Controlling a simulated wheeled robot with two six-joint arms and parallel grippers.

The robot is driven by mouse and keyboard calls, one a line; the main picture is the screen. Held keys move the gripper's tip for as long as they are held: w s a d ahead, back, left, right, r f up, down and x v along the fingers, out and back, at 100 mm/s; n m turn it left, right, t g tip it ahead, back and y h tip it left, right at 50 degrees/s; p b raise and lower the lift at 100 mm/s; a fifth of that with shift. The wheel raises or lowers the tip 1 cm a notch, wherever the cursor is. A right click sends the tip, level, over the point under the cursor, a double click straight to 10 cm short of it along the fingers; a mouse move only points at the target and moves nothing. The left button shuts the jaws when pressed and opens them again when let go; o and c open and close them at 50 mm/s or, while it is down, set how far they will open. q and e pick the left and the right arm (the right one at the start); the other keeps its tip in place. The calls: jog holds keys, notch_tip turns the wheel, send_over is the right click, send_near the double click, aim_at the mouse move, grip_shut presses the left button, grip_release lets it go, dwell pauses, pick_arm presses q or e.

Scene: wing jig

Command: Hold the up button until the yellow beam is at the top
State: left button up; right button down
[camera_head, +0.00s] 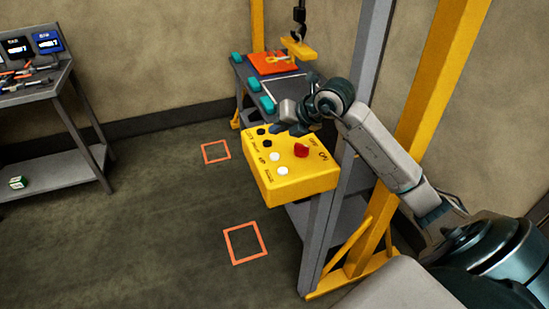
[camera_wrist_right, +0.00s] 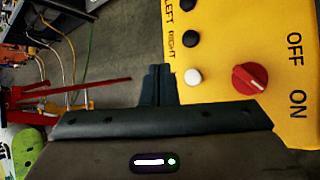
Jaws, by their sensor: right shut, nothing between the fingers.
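The yellow control box (camera_head: 300,181) stands in the middle of the head view. The white up button (camera_head: 274,157) is on its top; in the right wrist view a white button (camera_wrist_right: 192,77) shows below the RIGHT label. My right gripper (camera_head: 277,127) is shut and empty, above the box's far end. In the right wrist view its fingertips (camera_wrist_right: 158,68) are just left of the white button, at the box's edge; I cannot tell their height. A yellow beam (camera_head: 299,47) hangs from a hook at the top, over the back table. My left gripper is not in view.
A red knob (camera_head: 301,151), a lower white button (camera_head: 282,171) and two black buttons share the panel. The grey table (camera_head: 243,75) behind holds an orange sheet (camera_head: 271,64) and teal blocks. A yellow post (camera_head: 440,85) stands right. Floor at left is mostly clear.

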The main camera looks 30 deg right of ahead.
jog(key=b, duration=0.2)
send_over(278, 157)
notch_tip(278, 157, down, 5)
jog(key=shift+r, duration=0.2)
jog(key=shift+w+f+b, duration=0.1)
jog(key=shift+f+b, duration=0.55)
jog(key=shift+b, duration=0.1)
dwell(1.0)
jog(key=shift+f+b, duration=0.4)
jog(key=shift+b, duration=0.1)
jog(key=shift+f+b, duration=0.4)
jog(key=shift+f, duration=0.05)
dwell(0.5)
jog(key=shift+r, duration=0.1)
dwell(3.6)
jog(key=shift+r+p, duration=0.45)
jog(key=shift+r, duration=0.35)
